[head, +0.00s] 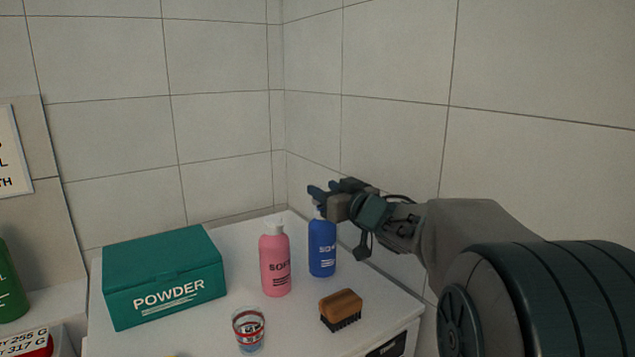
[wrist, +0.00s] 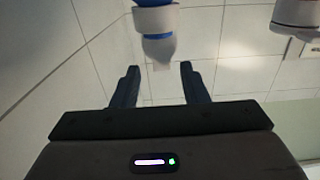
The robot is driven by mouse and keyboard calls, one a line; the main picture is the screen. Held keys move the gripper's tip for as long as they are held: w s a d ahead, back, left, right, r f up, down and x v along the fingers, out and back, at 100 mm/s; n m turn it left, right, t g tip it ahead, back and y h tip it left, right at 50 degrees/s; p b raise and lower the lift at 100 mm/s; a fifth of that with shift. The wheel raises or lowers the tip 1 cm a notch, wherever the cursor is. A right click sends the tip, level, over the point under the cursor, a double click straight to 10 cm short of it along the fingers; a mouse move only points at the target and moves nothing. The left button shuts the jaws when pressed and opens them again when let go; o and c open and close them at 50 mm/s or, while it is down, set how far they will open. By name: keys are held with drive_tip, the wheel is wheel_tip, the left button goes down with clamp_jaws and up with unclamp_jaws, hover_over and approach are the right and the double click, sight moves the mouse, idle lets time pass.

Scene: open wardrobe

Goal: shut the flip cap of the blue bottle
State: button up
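The blue bottle (head: 322,248) stands upright at the back right of the white top, near the tiled corner. My gripper (head: 318,191) is just above its top and hides most of the cap in the head view. In the wrist view, the bottle's blue part (wrist: 154,3) shows at the top edge, with a white collar (wrist: 156,20) and a pale, translucent cap piece (wrist: 159,49). I cannot tell the lid's exact angle.
A pink bottle (head: 275,262) stands close left of the blue one. A wooden brush (head: 341,308) and a glass (head: 249,329) are in front. A green powder box (head: 165,276) is at left. Tiled walls (head: 390,130) close off the back and right.

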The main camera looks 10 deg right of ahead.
sight(319, 187)
drive_tip(key=shift+p+x, duration=0.35)
drive_tip(key=shift+x, duration=2.4)
drive_tip(key=shift+s, duration=0.1)
